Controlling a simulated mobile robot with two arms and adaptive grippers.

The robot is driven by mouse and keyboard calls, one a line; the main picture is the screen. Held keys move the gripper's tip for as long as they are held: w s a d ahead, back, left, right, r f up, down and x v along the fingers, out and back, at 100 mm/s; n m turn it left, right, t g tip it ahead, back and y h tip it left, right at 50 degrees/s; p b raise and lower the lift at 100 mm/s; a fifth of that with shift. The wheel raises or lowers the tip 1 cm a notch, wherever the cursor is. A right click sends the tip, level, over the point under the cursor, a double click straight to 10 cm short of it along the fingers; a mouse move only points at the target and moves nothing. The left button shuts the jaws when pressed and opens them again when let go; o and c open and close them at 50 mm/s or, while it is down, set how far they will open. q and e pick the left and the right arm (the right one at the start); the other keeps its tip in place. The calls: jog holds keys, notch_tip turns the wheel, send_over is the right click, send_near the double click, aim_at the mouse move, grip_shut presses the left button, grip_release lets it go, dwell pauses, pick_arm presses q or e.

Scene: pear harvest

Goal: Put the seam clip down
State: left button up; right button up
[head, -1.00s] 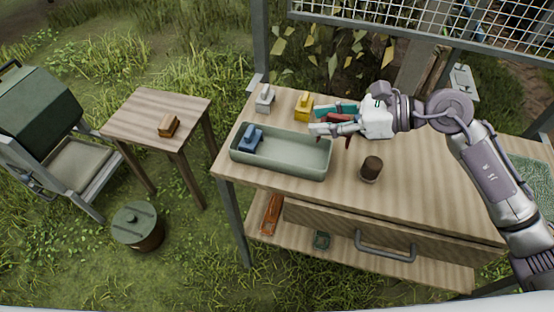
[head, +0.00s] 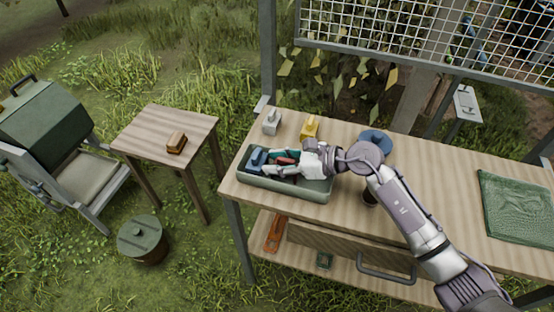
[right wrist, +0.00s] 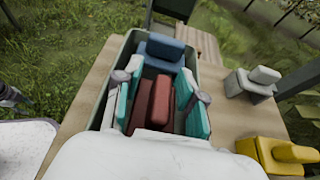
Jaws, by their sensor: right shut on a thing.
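My right gripper (head: 278,162) is shut on a red seam clip (head: 286,160), over or inside the grey-green tray (head: 300,188). In the right wrist view the red clip (right wrist: 154,102) sits between the two teal finger pads, within the tray's walls. A blue clip (head: 257,158) of similar shape lies at the tray's left end, just beyond the fingertips; it also shows in the right wrist view (right wrist: 165,50). I cannot tell whether the red clip touches the tray floor. My left gripper is in neither view.
A grey clip (head: 271,124) and a yellow clip (head: 310,128) stand behind the tray on the bench (head: 440,190). A dark cup (head: 369,198) is partly hidden by my arm. A blue round thing (head: 375,138) is behind it. A green mat (head: 517,207) lies at right.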

jog(key=shift+f, duration=0.1)
jog(key=shift+f, duration=0.15)
jog(key=o, duration=1)
jog(key=shift+d+r, duration=0.1)
jog(key=shift+r, duration=0.1)
jog(key=b+v, duration=0.2)
jog(key=v, duration=0.8)
jog(key=shift+s+d+r, duration=0.1)
jog(key=shift+d, duration=0.25)
jog(key=shift+s+d+r, duration=0.15)
jog(key=shift+d+r, duration=0.15)
jog(key=shift+d, duration=0.15)
